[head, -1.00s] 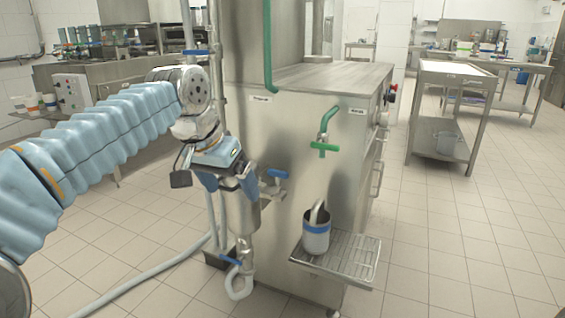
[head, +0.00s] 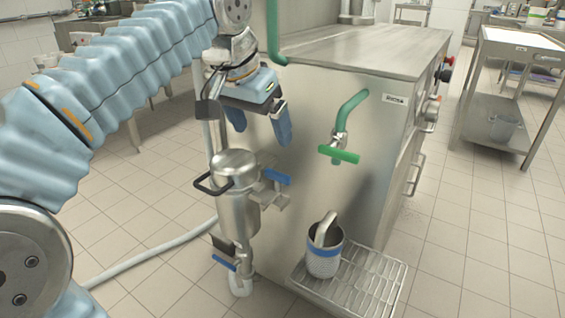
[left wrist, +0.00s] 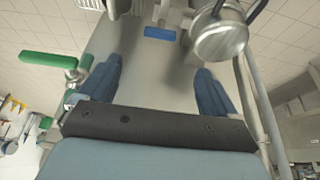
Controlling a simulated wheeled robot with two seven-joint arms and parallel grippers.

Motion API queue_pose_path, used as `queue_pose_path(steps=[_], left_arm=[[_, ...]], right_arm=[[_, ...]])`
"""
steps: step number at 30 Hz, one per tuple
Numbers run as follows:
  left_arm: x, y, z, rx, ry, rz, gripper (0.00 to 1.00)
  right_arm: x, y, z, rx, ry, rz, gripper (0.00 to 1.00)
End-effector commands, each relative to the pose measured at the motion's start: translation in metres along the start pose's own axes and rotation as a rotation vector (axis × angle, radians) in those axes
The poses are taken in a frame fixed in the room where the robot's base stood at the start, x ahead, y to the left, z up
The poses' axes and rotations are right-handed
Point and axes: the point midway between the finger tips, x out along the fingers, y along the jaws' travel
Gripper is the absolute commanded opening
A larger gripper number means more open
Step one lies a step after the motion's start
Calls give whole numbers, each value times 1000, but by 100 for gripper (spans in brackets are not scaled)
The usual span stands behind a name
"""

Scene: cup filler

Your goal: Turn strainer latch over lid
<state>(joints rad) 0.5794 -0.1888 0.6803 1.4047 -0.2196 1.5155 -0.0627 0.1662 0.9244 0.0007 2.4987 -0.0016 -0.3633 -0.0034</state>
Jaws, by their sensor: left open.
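The strainer (head: 238,205) is an upright steel canister on the side of the steel machine. Its round lid (head: 235,163) is on top, with a dark loop-shaped latch (head: 213,184) sticking out at the left of the lid. My left gripper (head: 260,138) is open and empty above the strainer, its blue fingers apart and touching nothing. In the left wrist view the lid (left wrist: 220,40) is at the upper right, beyond the right finger, with part of the dark loop cut off by the top edge. My right gripper is not in view.
A blue-handled valve (head: 278,177) sits right of the strainer. A green tap (head: 340,150) sticks out of the machine (head: 300,120). A steel jug with a blue band (head: 323,258) stands on the wire drip tray (head: 375,285). A grey hose (head: 150,252) runs along the floor.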

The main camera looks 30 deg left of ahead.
Motion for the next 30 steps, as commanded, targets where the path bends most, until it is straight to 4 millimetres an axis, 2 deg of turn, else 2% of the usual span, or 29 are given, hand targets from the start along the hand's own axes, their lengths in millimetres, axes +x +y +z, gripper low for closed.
queue_pose_path(steps=[9, 15, 21, 30], left_arm=[[74, 0, 2, -1, -4, 1, 92], [110, 0, 1, -1, -2, 2, 92], [126, 0, 1, 0, -1, 1, 92], [127, 0, 0, 0, 0, 1, 90]], right_arm=[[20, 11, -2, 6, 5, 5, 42], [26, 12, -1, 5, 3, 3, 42], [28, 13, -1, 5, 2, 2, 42], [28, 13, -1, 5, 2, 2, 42]])
